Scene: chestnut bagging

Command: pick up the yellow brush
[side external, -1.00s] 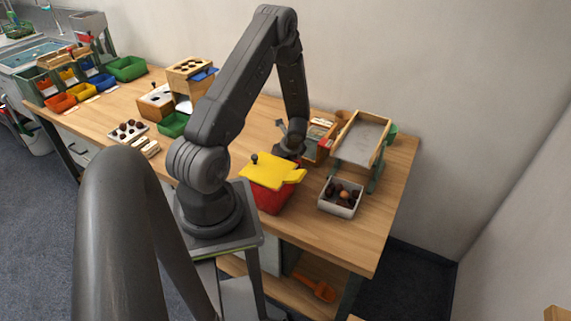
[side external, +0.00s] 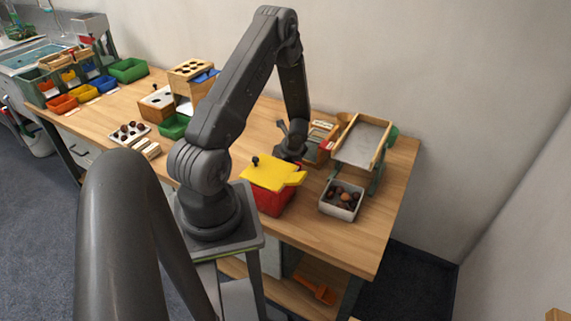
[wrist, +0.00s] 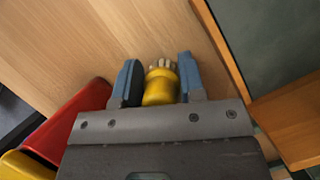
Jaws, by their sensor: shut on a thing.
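The yellow brush (wrist: 160,89) stands between the two blue-grey fingers of my gripper (wrist: 159,82) in the wrist view. Its pale bristles point away from the wrist, and its near end is hidden behind the gripper body. My gripper is shut on the brush, low over the wooden table. In the side external view my gripper (side external: 291,150) is behind the red box with the yellow lid, and the brush is hidden there.
The red box (side external: 272,201) with its yellow lid (side external: 272,172) is close to my gripper. A wooden-framed sloping tray (side external: 362,143) stands to the right. A white bin (side external: 326,207) of chestnuts is in front of it. Bare tabletop lies at the front right.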

